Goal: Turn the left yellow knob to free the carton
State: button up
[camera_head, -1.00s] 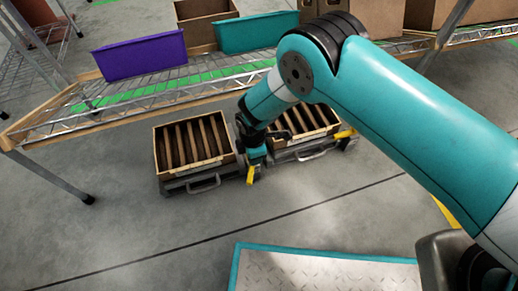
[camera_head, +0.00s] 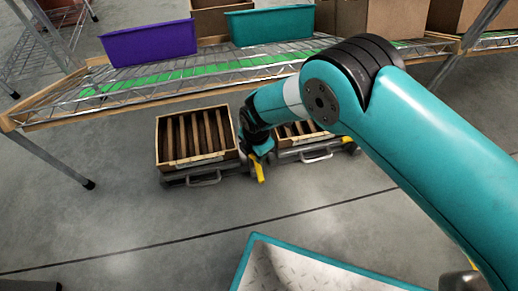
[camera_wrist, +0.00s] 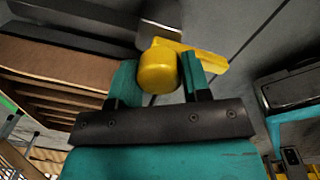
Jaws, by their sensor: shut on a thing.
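The left yellow knob (camera_head: 259,172) sits low between two cartons, its flat lever pointing down and slightly right. In the wrist view its round yellow body (camera_wrist: 158,72) is between my fingers, with the lever reaching to the right behind it. My gripper (camera_wrist: 160,80) is shut on the knob; it also shows in the head view (camera_head: 262,152). The left carton (camera_head: 159,142), an open slatted box, rests tilted on a dark base with a grey handle. The right carton (camera_head: 290,142) is partly hidden by my arm.
A wire shelf (camera_head: 65,108) with a purple bin (camera_head: 150,43) and a teal bin (camera_head: 268,25) stands above and behind the cartons. A second yellow knob (camera_head: 347,140) shows at the right carton's right side.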

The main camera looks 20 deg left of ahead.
jog(key=shift+s, duration=0.2)
jog(key=o, duration=1.1)
jog(key=shift+o, duration=0.9)
jog(key=shift+w, duration=0.1)
notch_tip(320, 180, up, 17)
jog(key=p, duration=0.8)
jog(key=shift+s+d+r+p, duration=0.15)
jog(key=shift+s+d+p, duration=0.05)
jog(key=shift+d+p, duration=0.1)
